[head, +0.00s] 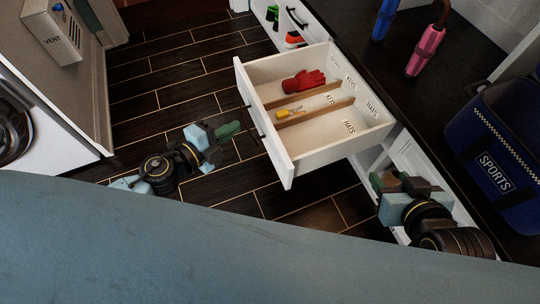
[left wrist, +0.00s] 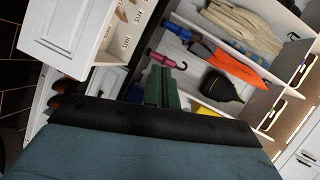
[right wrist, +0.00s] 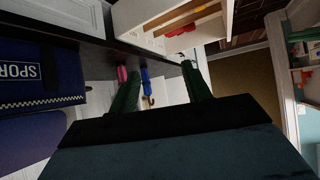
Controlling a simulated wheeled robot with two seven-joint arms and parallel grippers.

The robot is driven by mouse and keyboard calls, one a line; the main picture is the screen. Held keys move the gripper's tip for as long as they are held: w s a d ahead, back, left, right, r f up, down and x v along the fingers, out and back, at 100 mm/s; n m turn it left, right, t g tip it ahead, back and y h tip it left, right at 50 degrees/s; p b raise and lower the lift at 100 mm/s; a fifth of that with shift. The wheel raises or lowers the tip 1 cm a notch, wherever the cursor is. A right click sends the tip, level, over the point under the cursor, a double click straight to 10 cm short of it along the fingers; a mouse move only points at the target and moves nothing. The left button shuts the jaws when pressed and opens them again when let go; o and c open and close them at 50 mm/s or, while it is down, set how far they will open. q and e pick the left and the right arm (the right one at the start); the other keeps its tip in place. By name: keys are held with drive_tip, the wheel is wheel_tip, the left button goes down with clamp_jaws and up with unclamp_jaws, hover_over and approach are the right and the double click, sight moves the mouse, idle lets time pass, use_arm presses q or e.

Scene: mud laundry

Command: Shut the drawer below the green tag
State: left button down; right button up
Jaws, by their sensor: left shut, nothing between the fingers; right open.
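A white drawer (head: 290,170) is pulled far out of the cabinet, with a dark handle (head: 249,120) on its front. It holds a red glove (head: 303,81) and a small yellow item (head: 289,112) between wooden dividers. The drawer also shows in the left wrist view (left wrist: 62,28) and the right wrist view (right wrist: 146,14). My left gripper (head: 229,130) is shut and empty, left of the drawer front and apart from it. My right gripper (head: 385,181) is open and empty, right of the drawer's near corner.
A dark countertop (head: 456,60) carries a blue SPORTS bag (head: 495,165), a pink umbrella (head: 426,50) and a blue one (head: 383,20). Small green (head: 272,14) and orange (head: 293,39) items sit by the cabinet's far end. Dark floor (head: 180,75) is clear left of the drawer.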

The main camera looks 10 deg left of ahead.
use_arm(q)
drive_tip(key=s+a+f+m+g+h, duration=0.1)
drive_tip(key=s+f+m+g+h, duration=0.1)
drive_tip(key=s+f+m+g, duration=0.35)
drive_tip(key=m+b, duration=0.2)
drive_tip(key=b, duration=0.1)
approach(280, 154)
drive_tip(key=shift+g, duration=0.45)
drive_tip(key=b+x, duration=0.2)
drive_tip(key=x, duration=0.3)
drive_tip(key=shift+w+a+f, duration=0.1)
drive_tip(key=shift+w+f, duration=0.1)
drive_tip(key=shift+w+d, duration=0.35)
drive_tip(key=shift+d, duration=0.15)
use_arm(e)
drive_tip(key=w+a+r+t+y, duration=0.1)
drive_tip(key=a+r+t+y, duration=0.1)
drive_tip(key=r+t, duration=0.4)
drive_tip(key=w+a+r+t+y, duration=0.1)
drive_tip(key=a+r+t+y, duration=0.1)
drive_tip(key=r+t, duration=0.5)
wheel_tip(280, 154, up, 5)
drive_tip(key=shift+r+n+y, duration=0.1)
drive_tip(key=shift+n+y, duration=0.2)
use_arm(q)
drive_tip(key=shift+d, duration=0.1)
